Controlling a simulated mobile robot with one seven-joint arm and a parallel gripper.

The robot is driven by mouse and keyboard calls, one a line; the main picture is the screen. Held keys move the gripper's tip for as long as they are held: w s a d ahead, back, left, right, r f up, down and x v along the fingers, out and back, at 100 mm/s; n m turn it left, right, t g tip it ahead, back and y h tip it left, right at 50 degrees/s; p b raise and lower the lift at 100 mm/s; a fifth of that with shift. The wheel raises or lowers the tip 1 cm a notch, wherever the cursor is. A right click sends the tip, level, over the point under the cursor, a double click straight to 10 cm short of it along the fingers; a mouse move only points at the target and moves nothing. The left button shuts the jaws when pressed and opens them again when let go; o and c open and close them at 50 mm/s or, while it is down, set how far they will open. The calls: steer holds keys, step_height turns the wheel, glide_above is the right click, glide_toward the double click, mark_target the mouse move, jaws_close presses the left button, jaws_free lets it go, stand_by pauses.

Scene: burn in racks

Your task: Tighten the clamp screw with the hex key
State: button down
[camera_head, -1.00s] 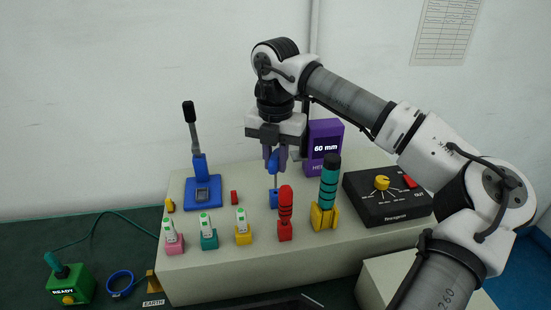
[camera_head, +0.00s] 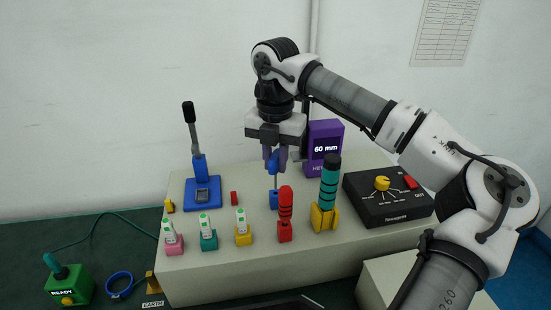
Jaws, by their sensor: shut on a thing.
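I cannot make out the clamp screw.
A red-handled tool (camera_head: 285,213) and a teal-handled tool in a yellow stand (camera_head: 322,217) are close in front. A blue lever press (camera_head: 202,188) stands left. A black box with a yellow knob (camera_head: 388,198) is right. Several small coloured holders line the front edge.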

steer(key=shift+f+b, duration=1.95)
steer(key=shift+f, duration=0.5)
stand_by(0.4)
steer(key=c, duration=1.2)
jaws_free()
steer(key=shift+c, duration=0.2)
steer(key=shift+r, duration=0.1)
